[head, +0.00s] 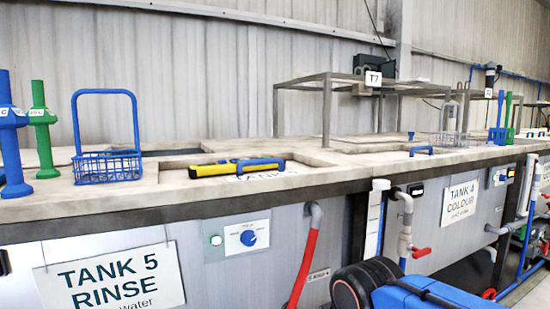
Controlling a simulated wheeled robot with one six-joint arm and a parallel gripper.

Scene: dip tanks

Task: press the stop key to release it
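I cannot make out a clearly marked stop key. A control panel (240,240) on the front of Tank 5 has a pale, greenish round button (216,240) at its left and a blue rotary knob (248,238) on a white plate. My gripper cannot be seen; a blue and black body at the bottom right may be part of my arm.
A yellow and blue tool (237,167) lies on the worktop (110,201). A blue wire basket (107,166) and blue and green upright handles (42,131) stand at left. A red hose (303,268) and a pipe with a red valve handle (421,252) project from the front.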

